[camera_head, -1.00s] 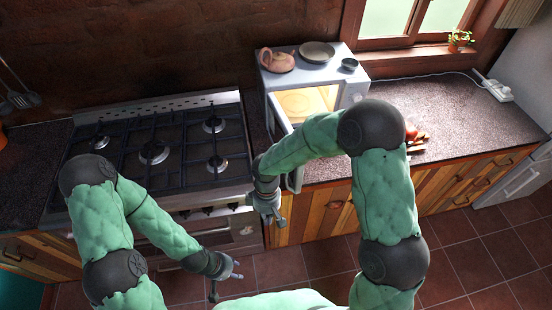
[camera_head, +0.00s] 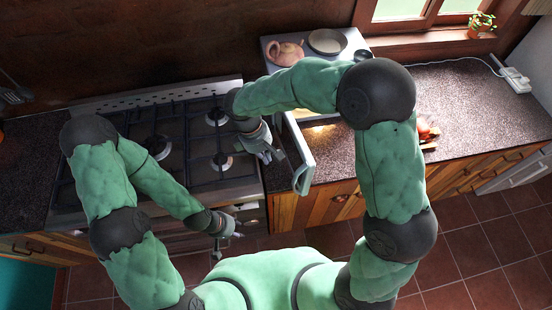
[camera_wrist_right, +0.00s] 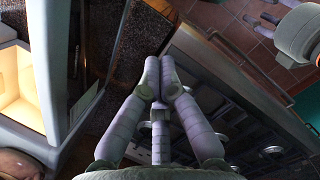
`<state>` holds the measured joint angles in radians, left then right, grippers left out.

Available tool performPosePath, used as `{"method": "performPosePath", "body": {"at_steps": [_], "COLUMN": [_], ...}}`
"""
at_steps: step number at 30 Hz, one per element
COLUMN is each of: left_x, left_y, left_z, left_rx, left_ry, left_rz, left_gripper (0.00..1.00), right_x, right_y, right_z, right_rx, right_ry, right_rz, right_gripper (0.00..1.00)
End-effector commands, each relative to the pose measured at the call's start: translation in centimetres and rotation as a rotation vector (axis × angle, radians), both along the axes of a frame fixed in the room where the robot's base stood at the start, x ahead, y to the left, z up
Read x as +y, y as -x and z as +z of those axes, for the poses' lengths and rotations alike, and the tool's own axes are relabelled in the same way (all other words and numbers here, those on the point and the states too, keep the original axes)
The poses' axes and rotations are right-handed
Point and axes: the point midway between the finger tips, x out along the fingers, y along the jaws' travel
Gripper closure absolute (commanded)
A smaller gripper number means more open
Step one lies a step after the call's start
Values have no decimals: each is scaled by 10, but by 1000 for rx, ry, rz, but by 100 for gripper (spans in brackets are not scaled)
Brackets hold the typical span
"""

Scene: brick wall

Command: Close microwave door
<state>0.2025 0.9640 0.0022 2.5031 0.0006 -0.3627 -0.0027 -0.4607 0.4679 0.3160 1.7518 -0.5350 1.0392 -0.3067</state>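The white microwave (camera_head: 273,66) stands on the counter at the back middle in the head view, its lower front partly hidden by my right arm. Its door (camera_head: 303,158) stands wide open, swung out toward me, with the handle at its near end. The lit interior (camera_wrist_right: 18,82) shows at the left of the right wrist view. My right gripper (camera_head: 274,156) is just left of the door, over the stove's right edge; its fingers (camera_wrist_right: 158,75) are shut together and empty. My left gripper (camera_head: 232,240) is low in front of the stove, fingers spread and empty.
A pink teapot (camera_head: 285,53), a plate (camera_head: 327,41) and a small bowl (camera_head: 362,55) are on the microwave. The gas stove (camera_head: 190,125) is left of it. Vegetables (camera_head: 425,130) lie on the right counter (camera_head: 470,100), which is otherwise largely clear.

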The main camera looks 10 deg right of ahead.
Motion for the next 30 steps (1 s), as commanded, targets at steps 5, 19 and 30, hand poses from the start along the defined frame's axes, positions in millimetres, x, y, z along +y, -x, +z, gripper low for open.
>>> {"method": "performPosePath", "body": {"at_steps": [5, 19, 30], "left_x": [0, 0, 0], "left_y": [1, 0, 0], "left_z": [2, 11, 16], "left_rx": [2, 1, 0], "left_ry": [0, 0, 0], "left_rz": [-1, 0, 0], "left_gripper": [60, 60, 60], "right_x": [-6, -33, -57], "right_y": [4, 15, 25], "right_z": [-23, -93, -97], "right_rx": [5, 3, 1], "right_ry": [1, -1, -2], "right_rz": [0, -5, -1], "right_gripper": [100, 100, 100]}}
